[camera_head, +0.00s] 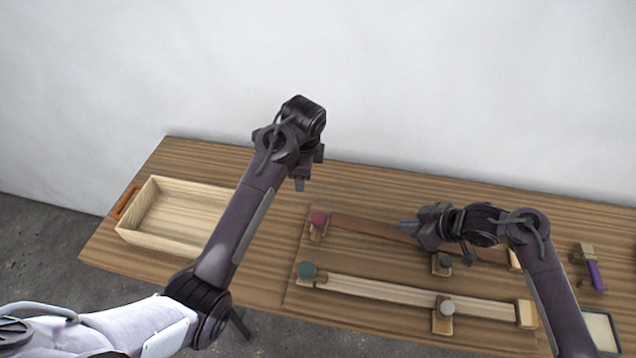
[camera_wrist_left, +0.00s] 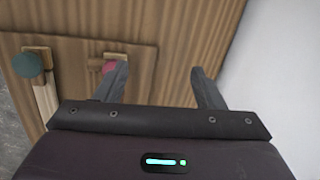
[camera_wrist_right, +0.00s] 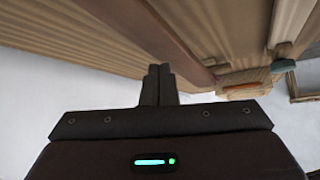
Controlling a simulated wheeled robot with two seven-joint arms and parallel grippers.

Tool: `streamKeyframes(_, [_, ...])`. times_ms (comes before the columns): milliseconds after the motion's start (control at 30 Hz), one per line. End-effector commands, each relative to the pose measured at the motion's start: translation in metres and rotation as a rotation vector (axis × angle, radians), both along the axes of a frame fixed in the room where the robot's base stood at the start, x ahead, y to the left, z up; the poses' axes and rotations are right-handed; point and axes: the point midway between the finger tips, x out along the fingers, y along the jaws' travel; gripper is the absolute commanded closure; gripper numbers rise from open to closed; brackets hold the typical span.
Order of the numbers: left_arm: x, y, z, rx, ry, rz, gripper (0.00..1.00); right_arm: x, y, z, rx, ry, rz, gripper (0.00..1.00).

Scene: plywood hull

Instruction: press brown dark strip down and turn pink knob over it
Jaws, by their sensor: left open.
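The dark brown strip (camera_head: 370,227) lies along the back of a wooden board, its far right part partly behind my right arm. The pink knob (camera_head: 318,219) sits on a small wooden block at the strip's left end; in the left wrist view the pink knob (camera_wrist_left: 108,67) is partly hidden by a finger. My left gripper (camera_head: 301,184) is open and empty, above and behind the pink knob. My right gripper (camera_head: 400,228) is shut with nothing between its fingers, at the middle of the dark strip; in the right wrist view its fingertips (camera_wrist_right: 160,68) are close by the strip. I cannot tell whether they touch.
A light strip (camera_head: 380,290) with a teal knob (camera_head: 306,270) lies in front. An open wooden box (camera_head: 150,237) is at left; a purple-handled tool (camera_head: 594,274) and a pale tray (camera_head: 603,330) are at right. A wall stands behind.

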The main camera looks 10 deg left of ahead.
Motion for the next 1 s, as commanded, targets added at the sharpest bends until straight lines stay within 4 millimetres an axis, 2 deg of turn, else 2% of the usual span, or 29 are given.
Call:
streamKeyframes(33, [-0.011,-0.016,0.002,-0.039,0.049,0.027,0.37,0.000,0.000,0.000,0.000,0.000,0.000,1.00])
streamKeyframes(133, [-0.028,-0.033,0.005,-0.086,0.133,0.072,0.37,0.000,0.000,0.000,0.000,0.000,0.000,1.00])
streamKeyframes(367, [-0.045,-0.048,0.004,-0.121,0.213,0.110,0.37,0.000,0.000,0.000,0.000,0.000,0.000,1.00])
streamKeyframes(467, [-0.046,-0.047,-0.008,-0.119,0.218,0.111,0.37,0.000,0.000,0.000,0.000,0.000,0.000,1.00])
streamKeyframes(800, [-0.046,-0.047,-0.071,-0.117,0.215,0.109,0.37,0.000,0.000,0.000,0.000,0.000,0.000,1.00])
streamKeyframes(1000, [-0.045,-0.047,-0.099,-0.118,0.213,0.109,0.37,0.000,0.000,0.000,0.000,0.000,0.000,1.00])
